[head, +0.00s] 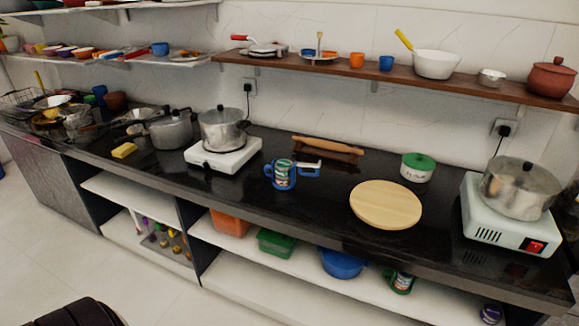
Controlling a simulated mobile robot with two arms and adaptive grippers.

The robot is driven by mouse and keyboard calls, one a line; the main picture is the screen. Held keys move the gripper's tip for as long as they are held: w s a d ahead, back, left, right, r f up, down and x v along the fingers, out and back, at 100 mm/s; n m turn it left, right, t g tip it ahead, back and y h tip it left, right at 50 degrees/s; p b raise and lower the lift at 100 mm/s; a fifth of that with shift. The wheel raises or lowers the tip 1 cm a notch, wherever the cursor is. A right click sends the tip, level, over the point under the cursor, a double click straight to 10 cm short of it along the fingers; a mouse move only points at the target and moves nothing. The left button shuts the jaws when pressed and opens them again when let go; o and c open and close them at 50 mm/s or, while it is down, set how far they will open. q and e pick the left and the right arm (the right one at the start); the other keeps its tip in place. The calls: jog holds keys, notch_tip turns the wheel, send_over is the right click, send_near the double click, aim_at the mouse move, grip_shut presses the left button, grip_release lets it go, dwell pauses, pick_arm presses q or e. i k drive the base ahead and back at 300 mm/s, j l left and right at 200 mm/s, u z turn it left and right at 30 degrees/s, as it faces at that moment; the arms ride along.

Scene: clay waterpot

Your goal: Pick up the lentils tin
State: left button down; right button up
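A round white tin with a green lid (417,168) stands upright on the black counter, right of the middle and near the back wall. It has small dark writing on its side that is too small to read, so I cannot tell whether it is the lentils tin. Neither of my grippers can be made out in the head view.
A round wooden board (386,205) lies in front of the tin, and a rolling pin on a stand (327,148) is to its left. A blue patterned mug (283,174) stands farther left. A white stove (507,235) with a steel pot (522,189) is at right. A wooden shelf (390,82) hangs above.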

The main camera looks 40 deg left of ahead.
aim_at(282, 166)
jog(key=i+j+u, duration=0.1)
jog(key=j+u, duration=0.15)
jog(key=u, duration=0.15)
jog(key=i+j+u, duration=0.1)
jog(key=u, duration=0.3)
jog(key=i+j+u, duration=0.15)
jog(key=u, duration=0.25)
jog(key=j, duration=0.1)
